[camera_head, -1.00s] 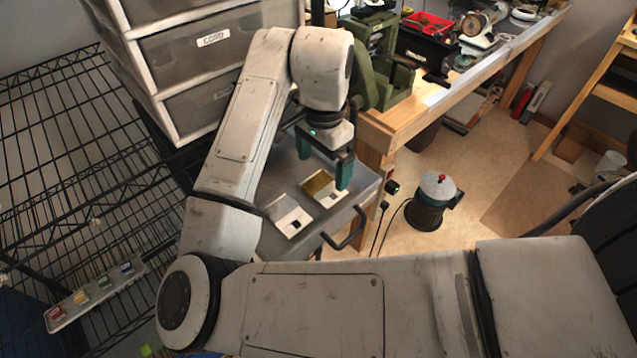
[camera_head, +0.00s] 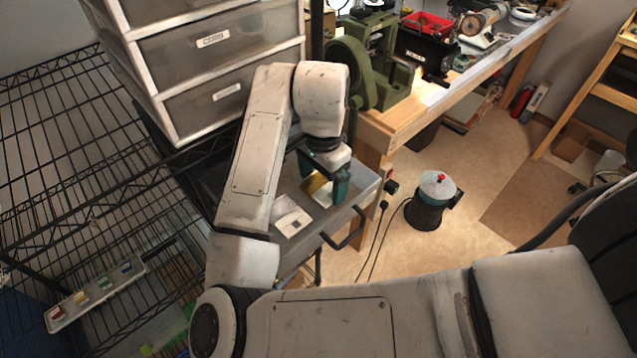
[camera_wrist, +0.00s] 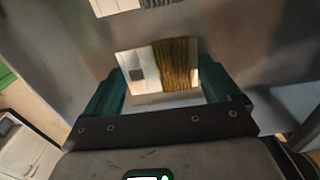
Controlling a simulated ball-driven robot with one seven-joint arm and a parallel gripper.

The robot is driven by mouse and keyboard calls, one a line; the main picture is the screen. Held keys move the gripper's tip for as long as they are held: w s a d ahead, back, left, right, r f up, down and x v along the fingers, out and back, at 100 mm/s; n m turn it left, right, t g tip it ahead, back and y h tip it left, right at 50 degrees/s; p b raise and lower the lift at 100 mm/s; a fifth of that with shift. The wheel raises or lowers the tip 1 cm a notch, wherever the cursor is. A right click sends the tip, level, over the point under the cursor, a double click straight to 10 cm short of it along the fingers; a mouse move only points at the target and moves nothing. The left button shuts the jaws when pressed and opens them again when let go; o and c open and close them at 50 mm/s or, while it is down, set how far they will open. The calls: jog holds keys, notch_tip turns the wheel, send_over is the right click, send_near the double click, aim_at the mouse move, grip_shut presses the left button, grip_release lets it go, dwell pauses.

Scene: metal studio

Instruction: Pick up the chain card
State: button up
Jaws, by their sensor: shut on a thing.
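The chain card is a white card with a small dark square and a band of gold chain. In the head view the chain card (camera_head: 318,189) is partly hidden by my gripper (camera_head: 322,184), above the grey metal case top. In the wrist view the chain card (camera_wrist: 160,66) lies between the two green fingers of my gripper (camera_wrist: 163,76), one at each end. My gripper is shut on it. I cannot tell whether the card is lifted clear of the surface.
A second white card (camera_head: 291,216) lies on the grey case (camera_head: 270,241), with a black handle (camera_head: 345,232) at its front. A drawer unit (camera_head: 215,75) stands behind on the left, a green machine (camera_head: 372,68) on the workbench behind. A wire rack (camera_head: 60,175) fills the left.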

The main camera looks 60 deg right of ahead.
aim_at(323, 188)
jog(key=shift+r, duration=0.1)
jog(key=shift+c, duration=0.4)
jog(key=shift+r, duration=0.2)
notch_tip(323, 188, up, 3)
jog(key=shift+s+a+r, duration=0.1)
jog(key=shift+s+r, duration=0.05)
jog(key=s+a+r, duration=0.2)
jog(key=s+r, duration=0.2)
jog(key=s, duration=0.2)
jog(key=s+a+r, duration=0.2)
jog(key=s+r, duration=0.3)
jog(key=s, duration=0.2)
jog(key=shift+a, duration=0.25)
